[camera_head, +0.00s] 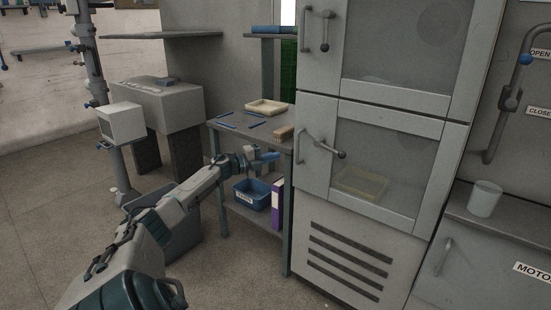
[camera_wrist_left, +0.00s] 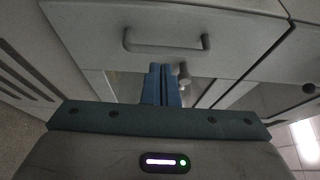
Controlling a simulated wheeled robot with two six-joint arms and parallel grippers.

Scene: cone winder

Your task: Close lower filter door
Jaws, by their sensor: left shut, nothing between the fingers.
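The lower filter door (camera_head: 388,158) is a grey-framed glass door in the cabinet, right of centre in the head view. It looks flush with the cabinet front, though a small gap cannot be ruled out. It has a fixed handle (camera_head: 306,147) at its left edge and a latch lever (camera_head: 333,152) pointing sideways to the right. My left gripper (camera_head: 274,156) is shut and empty, left of the door and apart from it. In the left wrist view its fingers (camera_wrist_left: 162,84) are together below a grey bar handle (camera_wrist_left: 165,45). My right gripper is not in view.
The upper filter door (camera_head: 405,50) has its lever (camera_head: 325,32) hanging down. A side table (camera_head: 228,128) with a tray (camera_head: 267,106) stands behind my left arm; a blue bin (camera_head: 252,194) and purple binder (camera_head: 277,203) are on its lower shelf. A cup (camera_head: 484,198) stands at right.

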